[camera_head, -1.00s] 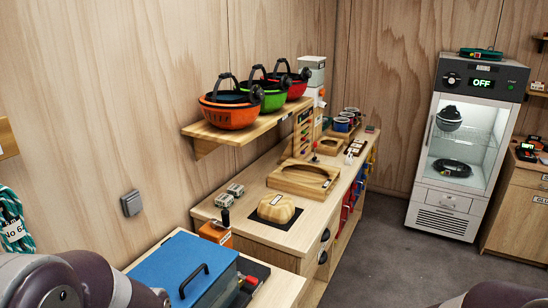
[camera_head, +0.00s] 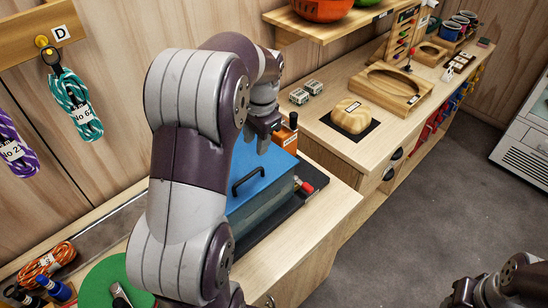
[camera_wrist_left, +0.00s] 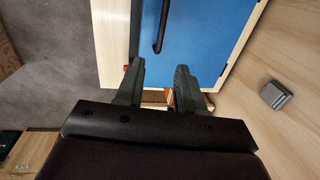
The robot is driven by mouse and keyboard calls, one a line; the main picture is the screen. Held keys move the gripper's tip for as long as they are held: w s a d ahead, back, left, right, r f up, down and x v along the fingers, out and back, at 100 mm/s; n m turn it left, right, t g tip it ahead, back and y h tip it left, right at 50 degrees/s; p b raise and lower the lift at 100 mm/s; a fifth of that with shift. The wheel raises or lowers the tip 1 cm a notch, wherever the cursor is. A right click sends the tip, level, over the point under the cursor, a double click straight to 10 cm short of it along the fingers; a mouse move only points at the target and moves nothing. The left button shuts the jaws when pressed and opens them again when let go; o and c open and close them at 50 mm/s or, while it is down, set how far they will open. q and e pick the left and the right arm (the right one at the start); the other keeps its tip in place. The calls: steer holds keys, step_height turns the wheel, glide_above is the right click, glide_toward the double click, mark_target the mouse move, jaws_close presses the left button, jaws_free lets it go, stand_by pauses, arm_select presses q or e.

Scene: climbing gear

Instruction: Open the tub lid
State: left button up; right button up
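The tub (camera_head: 268,207) is a grey box on the left counter, and its blue lid (camera_head: 240,165) lies shut on top. A black bar handle (camera_head: 248,181) stands on the lid. My left gripper (camera_head: 263,143) hangs above the far part of the lid, beyond the handle. The left wrist view shows the gripper (camera_wrist_left: 159,72) open and empty, with the blue lid (camera_wrist_left: 205,35) and the black handle (camera_wrist_left: 162,25) ahead of its fingers. My left arm hides the tub's left side. My right gripper (camera_head: 463,292) is at the lower right, away from the tub; its fingers are unclear.
An orange box (camera_head: 286,138) stands just behind the tub. A wooden block hold (camera_head: 352,116) sits on a black mat to the right. A red-ended item (camera_head: 306,187) lies beside the tub. A green disc (camera_head: 105,284) is at the lower left. The counter's front right is clear.

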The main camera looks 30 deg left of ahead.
arm_select(q)
steer(key=b, duration=0.4)
glide_above(248, 176)
steer(key=s, duration=0.2)
step_height(248, 176, down, 6)
steer(key=w+f, duration=0.1)
steer(key=f+p, duration=0.1)
steer(key=f, duration=0.1)
steer(key=w+f+p, duration=0.1)
steer(key=shift+w+d+f, duration=0.25)
steer(key=shift+w+d, duration=0.05)
steer(key=shift+d, duration=0.05)
steer(key=shift+a+f, duration=0.1)
steer(key=shift+f, duration=0.25)
steer(key=shift+s+a, duration=0.15)
steer(key=shift+s, duration=0.45)
steer(key=shift+w+f, duration=0.1)
steer(key=shift+w, duration=0.2)
jaws_close()
arm_select(e)
steer(key=shift+s+a+f, duration=0.15)
steer(key=shift+s+f, duration=0.25)
steer(key=shift+f, duration=0.25)
steer(key=shift+s+a+f, duration=0.1)
steer(key=shift+s+f, duration=0.3)
steer(key=shift+f, duration=0.2)
